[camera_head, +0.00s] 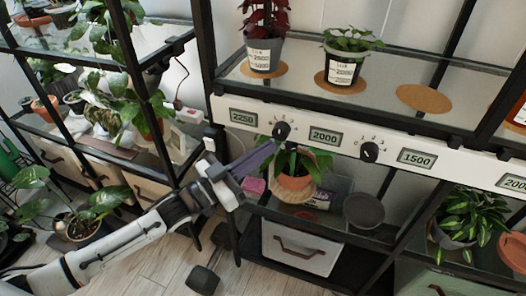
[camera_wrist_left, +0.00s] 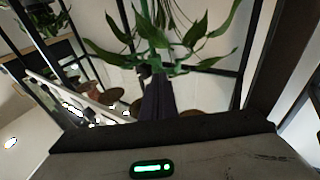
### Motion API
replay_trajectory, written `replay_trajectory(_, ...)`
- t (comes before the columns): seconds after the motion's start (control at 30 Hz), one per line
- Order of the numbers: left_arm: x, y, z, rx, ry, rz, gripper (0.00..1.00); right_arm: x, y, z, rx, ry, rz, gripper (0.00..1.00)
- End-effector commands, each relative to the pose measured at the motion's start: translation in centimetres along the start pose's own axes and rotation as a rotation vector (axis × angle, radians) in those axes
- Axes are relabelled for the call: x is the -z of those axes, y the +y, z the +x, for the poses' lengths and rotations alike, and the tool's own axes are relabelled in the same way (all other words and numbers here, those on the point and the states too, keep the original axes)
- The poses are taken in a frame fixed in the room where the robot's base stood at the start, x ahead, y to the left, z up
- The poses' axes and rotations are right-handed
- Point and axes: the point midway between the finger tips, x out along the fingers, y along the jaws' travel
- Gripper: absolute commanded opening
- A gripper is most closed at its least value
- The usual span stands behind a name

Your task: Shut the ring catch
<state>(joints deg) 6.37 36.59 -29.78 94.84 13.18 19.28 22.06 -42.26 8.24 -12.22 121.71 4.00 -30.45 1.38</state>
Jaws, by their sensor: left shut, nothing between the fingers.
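My left gripper (camera_head: 275,147) is shut and empty. Its dark purple fingers point up and right, with the tips just below a black knob (camera_head: 281,131) on the white shelf front; I cannot tell whether they touch anything. A leafy plant in a terracotta pot (camera_head: 296,182) is close to the fingers. In the left wrist view the shut fingers (camera_wrist_left: 157,78) reach toward green leaves (camera_wrist_left: 190,45), with a small dark part at the tips. I cannot make out a ring catch clearly in either view. My right gripper is not in view.
The white shelf front carries displays such as 2000 (camera_head: 325,137) and another black knob (camera_head: 369,151). Potted plants stand on the shelf above, beside a bare cork mat (camera_head: 424,98). A dark round dish (camera_head: 364,210) sits below. A white drawer (camera_head: 300,247) is underneath.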

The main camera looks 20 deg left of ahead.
Motion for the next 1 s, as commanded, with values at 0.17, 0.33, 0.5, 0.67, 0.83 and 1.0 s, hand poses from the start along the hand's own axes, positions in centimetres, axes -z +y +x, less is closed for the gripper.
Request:
replay_trajectory(0.17,0.1,0.1,0.0,0.003,0.001,0.0,0.0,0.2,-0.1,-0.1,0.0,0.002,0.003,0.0)
replay_trajectory(0.33,0.4,0.6,0.4,0.055,0.005,0.003,0.0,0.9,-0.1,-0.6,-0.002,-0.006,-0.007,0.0)
replay_trajectory(0.5,0.2,1.1,0.6,0.109,0.001,0.016,0.0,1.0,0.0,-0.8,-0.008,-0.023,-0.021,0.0)
replay_trajectory(0.67,-0.1,1.5,0.9,0.108,0.0,0.02,0.0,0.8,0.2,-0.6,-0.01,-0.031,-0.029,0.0)
replay_trajectory(0.83,-0.2,1.5,0.9,0.108,0.0,0.021,0.0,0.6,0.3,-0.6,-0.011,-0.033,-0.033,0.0)
replay_trajectory(1.0,-0.2,1.6,0.8,0.107,0.0,0.02,0.0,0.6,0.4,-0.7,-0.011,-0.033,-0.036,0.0)
